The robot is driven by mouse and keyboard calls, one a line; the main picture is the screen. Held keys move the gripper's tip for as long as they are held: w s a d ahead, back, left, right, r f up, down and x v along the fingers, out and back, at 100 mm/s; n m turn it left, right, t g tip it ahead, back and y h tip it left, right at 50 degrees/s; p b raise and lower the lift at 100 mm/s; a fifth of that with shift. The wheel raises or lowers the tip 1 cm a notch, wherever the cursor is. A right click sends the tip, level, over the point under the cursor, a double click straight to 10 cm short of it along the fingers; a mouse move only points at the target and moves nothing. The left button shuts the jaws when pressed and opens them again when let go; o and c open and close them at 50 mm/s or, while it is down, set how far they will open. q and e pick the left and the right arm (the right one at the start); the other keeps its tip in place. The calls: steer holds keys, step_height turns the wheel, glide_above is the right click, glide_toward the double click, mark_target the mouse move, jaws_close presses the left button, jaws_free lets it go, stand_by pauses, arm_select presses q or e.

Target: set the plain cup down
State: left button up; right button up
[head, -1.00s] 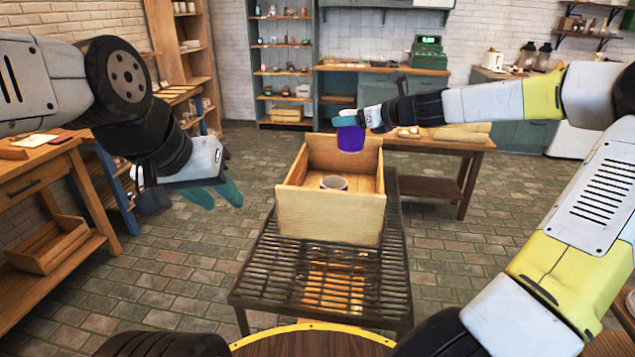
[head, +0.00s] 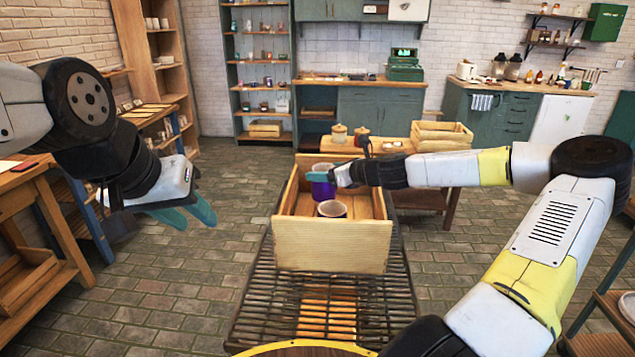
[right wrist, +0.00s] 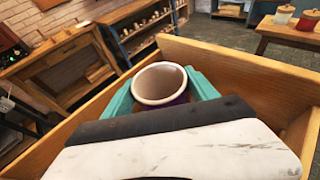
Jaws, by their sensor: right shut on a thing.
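A purple cup with a pale inside (head: 322,188) is in my right gripper (head: 328,177), inside the wooden crate (head: 331,246) toward its back. The right wrist view also shows the cup (right wrist: 160,84) upright between the teal fingers (right wrist: 163,97), which are shut on it. I cannot tell whether its base touches the crate floor. A second cup, with a pale rim and dark inside (head: 332,209), stands in the crate in front of the held one. My left gripper (head: 192,217) hangs empty left of the crate, its teal fingers apart.
The crate stands on a dark slatted metal table (head: 300,305). Its wooden walls rise close around the right gripper. Behind it, a wooden table holds jars (head: 338,133) and another crate (head: 440,134). A wooden workbench (head: 30,185) is at the left.

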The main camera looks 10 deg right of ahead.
steer(key=shift+f, duration=1.7)
steer(key=shift+f, duration=0.1)
steer(key=o, duration=1.7)
steer(key=v, duration=1.2)
